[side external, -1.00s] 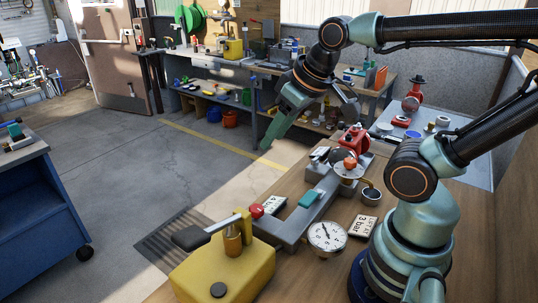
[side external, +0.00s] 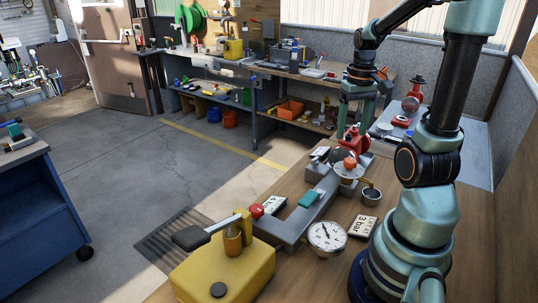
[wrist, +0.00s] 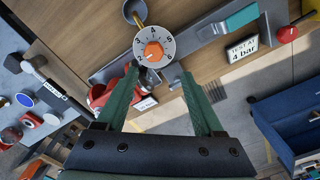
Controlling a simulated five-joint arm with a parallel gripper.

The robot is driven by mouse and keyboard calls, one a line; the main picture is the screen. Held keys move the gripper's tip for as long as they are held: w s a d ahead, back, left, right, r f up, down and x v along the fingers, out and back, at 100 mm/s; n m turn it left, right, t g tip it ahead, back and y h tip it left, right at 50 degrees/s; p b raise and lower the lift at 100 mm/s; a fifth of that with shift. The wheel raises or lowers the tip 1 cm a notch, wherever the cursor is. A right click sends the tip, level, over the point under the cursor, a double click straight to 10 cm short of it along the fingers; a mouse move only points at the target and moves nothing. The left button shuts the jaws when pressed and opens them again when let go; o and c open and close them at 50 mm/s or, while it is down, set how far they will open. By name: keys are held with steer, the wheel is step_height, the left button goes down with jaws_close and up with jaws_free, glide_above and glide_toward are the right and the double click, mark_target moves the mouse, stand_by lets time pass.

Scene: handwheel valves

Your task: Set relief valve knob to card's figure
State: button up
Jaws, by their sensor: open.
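The red relief valve (side external: 350,141) stands at the far end of the grey fixture. Its orange knob (side external: 350,162) sits on a pale round dial, and both show in the wrist view, the knob (wrist: 153,50) at the centre of a numbered dial (wrist: 168,37). I cannot tell surely which figure the knob points at. One card (wrist: 242,48) reads "TEST AT 4 bar". Another card (side external: 361,226) beside the gauge reads "3 bar"; its top line is too small. My gripper (wrist: 158,72) is open and empty, its fingers pointing down by the valve, apart from the knob.
A pressure gauge (side external: 327,236) and a cup (side external: 371,196) stand right of the fixture (side external: 290,234). A teal handle (side external: 309,199) lies on the fixture. A yellow pump (side external: 225,270) with a black-gripped lever stands in front.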

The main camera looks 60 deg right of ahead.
mark_target(351, 160)
steer(key=shift+s+d+f, duration=0.3)
steer(key=shift+s+d, duration=0.2)
steer(key=shift+f, duration=3.9)
steer(key=c, duration=1)
